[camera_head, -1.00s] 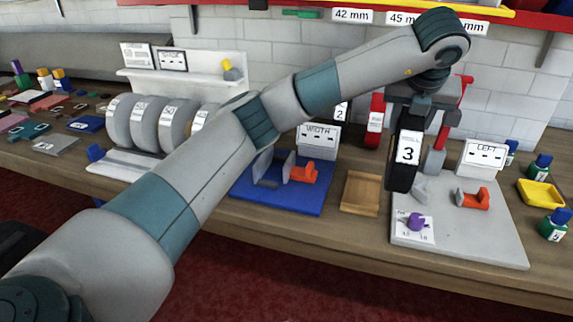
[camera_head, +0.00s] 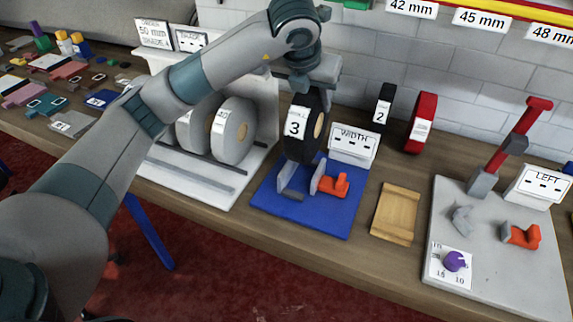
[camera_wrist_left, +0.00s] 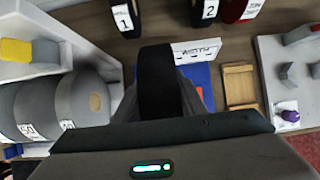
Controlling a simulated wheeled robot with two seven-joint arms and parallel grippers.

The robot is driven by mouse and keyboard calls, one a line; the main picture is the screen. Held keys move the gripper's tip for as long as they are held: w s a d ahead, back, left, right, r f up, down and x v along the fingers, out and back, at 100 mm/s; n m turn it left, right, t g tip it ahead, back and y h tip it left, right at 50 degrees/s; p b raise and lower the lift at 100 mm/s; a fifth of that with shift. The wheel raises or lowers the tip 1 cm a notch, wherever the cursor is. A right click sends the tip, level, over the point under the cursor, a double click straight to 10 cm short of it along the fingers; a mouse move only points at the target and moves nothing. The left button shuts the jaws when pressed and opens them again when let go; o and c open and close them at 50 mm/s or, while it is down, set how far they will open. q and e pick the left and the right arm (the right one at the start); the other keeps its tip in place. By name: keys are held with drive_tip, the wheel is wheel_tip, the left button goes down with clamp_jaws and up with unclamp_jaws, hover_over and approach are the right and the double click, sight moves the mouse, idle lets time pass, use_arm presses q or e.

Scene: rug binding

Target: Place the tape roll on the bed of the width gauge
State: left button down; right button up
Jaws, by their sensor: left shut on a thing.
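My left gripper (camera_head: 314,82) is shut on a black tape roll (camera_head: 311,130) with a white label marked 3. It holds the roll upright above the back of the width gauge (camera_head: 346,219). The gauge has a blue base, two grey upright plates, an orange slider (camera_head: 336,184) and a WIDTH display (camera_head: 353,145). I cannot tell whether the roll touches the gauge. In the left wrist view the black roll (camera_wrist_left: 158,85) hides much of the blue base (camera_wrist_left: 202,76). My right gripper is not in view.
A wooden tray (camera_head: 397,214) lies right of the gauge. A grey plate (camera_head: 492,265) with a red lever and purple knob is further right. Roll 2 (camera_head: 381,106) and a red roll (camera_head: 421,124) stand behind. Large grey rolls (camera_head: 234,131) stand on a white rack at left.

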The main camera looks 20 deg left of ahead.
use_arm(q)
drive_tip(key=shift+s+a+r, duration=0.1)
drive_tip(key=shift+a+r, duration=0.05)
drive_tip(key=shift+a, duration=0.1)
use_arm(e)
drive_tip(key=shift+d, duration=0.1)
